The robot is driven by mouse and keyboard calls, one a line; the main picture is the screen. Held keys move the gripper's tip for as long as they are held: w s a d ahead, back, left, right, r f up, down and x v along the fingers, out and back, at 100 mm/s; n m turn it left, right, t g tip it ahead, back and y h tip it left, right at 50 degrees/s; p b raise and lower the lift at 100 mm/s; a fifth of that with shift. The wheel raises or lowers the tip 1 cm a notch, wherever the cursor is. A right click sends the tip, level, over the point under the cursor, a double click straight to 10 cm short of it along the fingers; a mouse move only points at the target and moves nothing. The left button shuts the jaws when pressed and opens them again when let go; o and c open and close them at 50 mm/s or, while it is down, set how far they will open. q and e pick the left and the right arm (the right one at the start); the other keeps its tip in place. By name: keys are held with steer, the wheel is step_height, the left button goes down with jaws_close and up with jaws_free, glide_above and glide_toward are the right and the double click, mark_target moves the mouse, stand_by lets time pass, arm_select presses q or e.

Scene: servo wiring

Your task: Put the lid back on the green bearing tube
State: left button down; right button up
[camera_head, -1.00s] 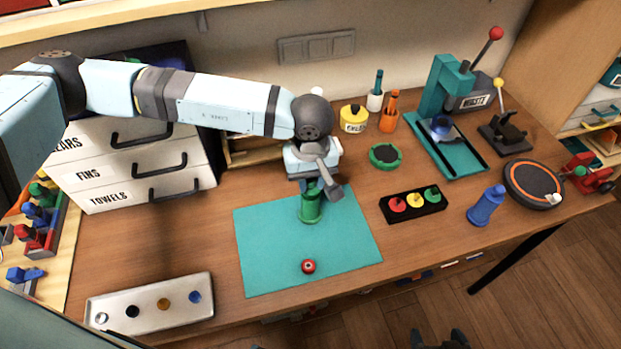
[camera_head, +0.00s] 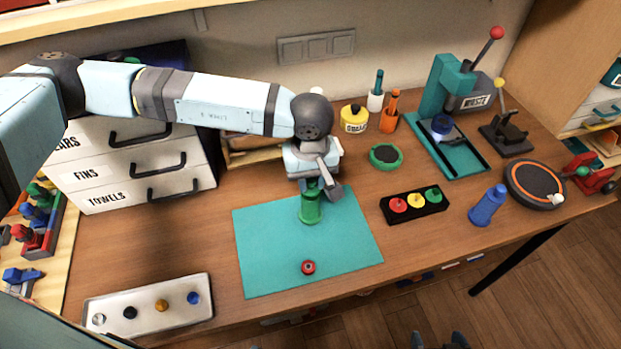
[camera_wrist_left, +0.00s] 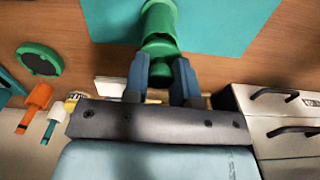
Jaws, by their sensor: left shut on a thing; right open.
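The green bearing tube (camera_head: 311,209) stands upright on the teal mat (camera_head: 264,258). My left gripper (camera_head: 314,184) is right above it, pointing down. In the left wrist view my left gripper (camera_wrist_left: 162,78) has its two fingers shut on a narrow green piece, which looks like the lid (camera_wrist_left: 160,70). It is in line with the green tube (camera_wrist_left: 160,22), at its top end. I cannot tell whether the lid is fully seated, as the fingers hide part of the joint. My right gripper (camera_head: 440,341) shows only as dark tips at the bottom edge, empty.
A red round part (camera_head: 308,267) lies on the mat. A black rack (camera_head: 413,204) with red, yellow and green pieces, a blue tube (camera_head: 487,206) and a green-rimmed disc (camera_head: 386,156) are to the right. A metal tray (camera_head: 150,309) is front left. Labelled drawers (camera_head: 131,165) stand behind left.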

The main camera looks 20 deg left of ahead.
arm_select(q)
steer(key=shift+f+b, duration=0.2)
steer(key=shift+b, duration=0.8)
stand_by(1.0)
stand_by(0.3)
steer(key=shift+c, duration=1.9)
jaws_free()
steer(key=shift+r, duration=0.1)
steer(key=shift+r+p, duration=0.95)
steer(key=shift+r, duration=2.55)
jaws_close()
steer(key=shift+f, duration=0.1)
